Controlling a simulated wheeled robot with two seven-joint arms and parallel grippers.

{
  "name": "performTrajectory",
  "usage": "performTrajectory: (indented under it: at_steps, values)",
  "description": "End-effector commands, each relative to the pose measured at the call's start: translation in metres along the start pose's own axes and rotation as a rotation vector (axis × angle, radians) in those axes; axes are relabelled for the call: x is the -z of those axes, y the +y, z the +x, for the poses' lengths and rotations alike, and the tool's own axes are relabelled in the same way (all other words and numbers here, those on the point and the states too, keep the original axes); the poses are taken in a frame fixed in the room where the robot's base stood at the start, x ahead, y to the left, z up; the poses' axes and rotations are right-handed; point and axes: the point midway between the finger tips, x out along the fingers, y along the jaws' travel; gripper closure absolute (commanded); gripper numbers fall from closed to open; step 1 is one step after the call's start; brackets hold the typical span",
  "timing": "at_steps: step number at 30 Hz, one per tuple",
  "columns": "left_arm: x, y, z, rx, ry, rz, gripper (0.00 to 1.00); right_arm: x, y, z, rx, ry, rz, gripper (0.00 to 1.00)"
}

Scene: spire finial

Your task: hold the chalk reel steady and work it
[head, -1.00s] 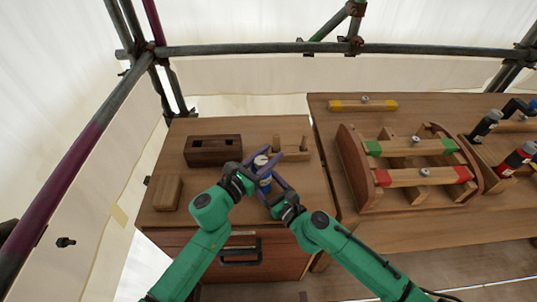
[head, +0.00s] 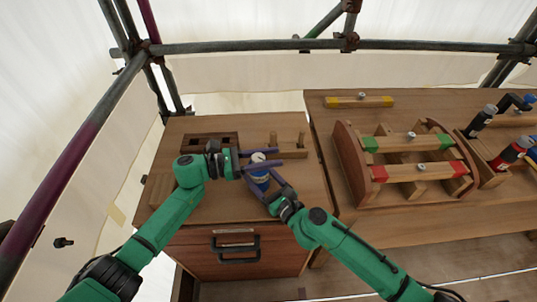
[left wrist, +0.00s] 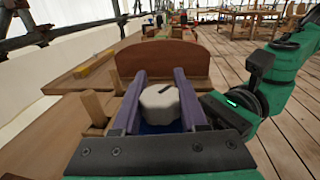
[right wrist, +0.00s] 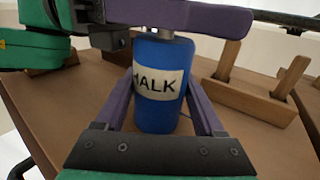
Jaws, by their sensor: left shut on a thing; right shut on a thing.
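The chalk reel (head: 258,178) is a blue upright cylinder with a label reading "HALK", its first letter hidden, in the right wrist view (right wrist: 157,85). Its pale, faceted top knob (left wrist: 160,103) has a dark mark and shows in the left wrist view. My left gripper (head: 273,157) comes in from the left and is shut on the knob, one finger on each side. My right gripper (head: 260,181) is shut around the blue body from the front right.
A dark wooden block with holes (head: 200,140) and a pegged wooden rack (head: 292,153) stand behind on the cabinet top. A drawer handle (head: 235,249) is in front. On the right bench is a wooden cradle (head: 345,165) with colour-ended bars.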

Motion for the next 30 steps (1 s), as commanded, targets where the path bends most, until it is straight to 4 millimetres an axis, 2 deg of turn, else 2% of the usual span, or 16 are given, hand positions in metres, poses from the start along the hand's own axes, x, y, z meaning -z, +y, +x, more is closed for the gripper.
performTrajectory:
  at_steps: [6, 15, 30]
  values:
    - [0.0, -0.005, 0.001, 0.185, 0.003, 0.0, 1.0, 0.0, 0.002, 0.0, -0.005, -0.001, 0.0, 0.92]
    - [0.002, -0.011, 0.0, 0.36, 0.004, -0.002, 1.0, 0.0, 0.003, 0.0, -0.006, -0.001, 0.0, 0.92]
    - [0.001, -0.014, -0.002, 0.425, 0.003, -0.001, 1.0, 0.0, 0.003, 0.0, -0.007, -0.001, 0.0, 0.92]
